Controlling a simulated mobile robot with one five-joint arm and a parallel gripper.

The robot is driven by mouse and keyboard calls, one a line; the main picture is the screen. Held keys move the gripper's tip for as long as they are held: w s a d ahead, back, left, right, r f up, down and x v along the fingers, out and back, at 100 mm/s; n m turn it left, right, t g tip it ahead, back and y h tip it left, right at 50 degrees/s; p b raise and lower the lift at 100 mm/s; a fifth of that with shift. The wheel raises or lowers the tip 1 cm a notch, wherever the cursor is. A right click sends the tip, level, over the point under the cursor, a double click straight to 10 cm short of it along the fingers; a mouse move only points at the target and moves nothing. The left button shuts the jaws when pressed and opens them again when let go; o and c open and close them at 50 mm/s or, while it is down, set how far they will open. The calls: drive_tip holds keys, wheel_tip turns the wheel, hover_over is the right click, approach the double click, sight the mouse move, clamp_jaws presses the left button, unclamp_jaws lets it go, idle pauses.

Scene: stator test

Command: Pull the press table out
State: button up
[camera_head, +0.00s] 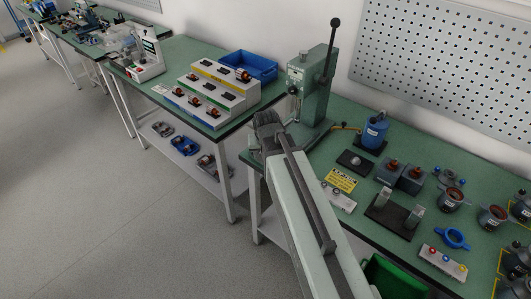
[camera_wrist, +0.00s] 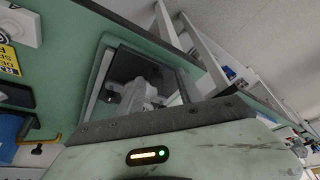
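The green press (camera_head: 310,85), with a tall black lever, stands at the back left of the near bench. Its foot and table are partly hidden behind my dark grey gripper (camera_head: 268,128). My gripper is at the press's lower left side, near the bench's left end. I cannot tell whether it touches the press table, or whether its fingers are open or shut. The wrist view shows a dark square plate or frame (camera_wrist: 112,88) with grey shapes in it, close to the bench edge. I cannot tell which part of the press this is.
The near bench (camera_head: 345,125) holds a blue device (camera_head: 375,132), a yellow sign (camera_head: 341,180), a dark fixture (camera_head: 392,218) and several motor parts. A second bench with a stepped rack (camera_head: 215,92) and a blue bin (camera_head: 248,66) is to the left. The floor (camera_head: 120,210) left of my arm is clear.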

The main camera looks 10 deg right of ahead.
drive_tip(key=p+v, duration=0.7)
drive_tip(key=shift+r, duration=0.4)
drive_tip(key=shift+s, duration=0.15)
drive_tip(key=s+a+f+n+g, duration=0.1)
drive_tip(key=s+g, duration=0.3)
drive_tip(key=s, duration=0.6)
drive_tip(key=shift+a+f+n+g+y, duration=0.2)
drive_tip(key=shift+f+n+g+y, duration=0.1)
drive_tip(key=shift+f+n+y, duration=0.15)
drive_tip(key=shift+c, duration=0.3)
drive_tip(key=shift+c, duration=0.4)
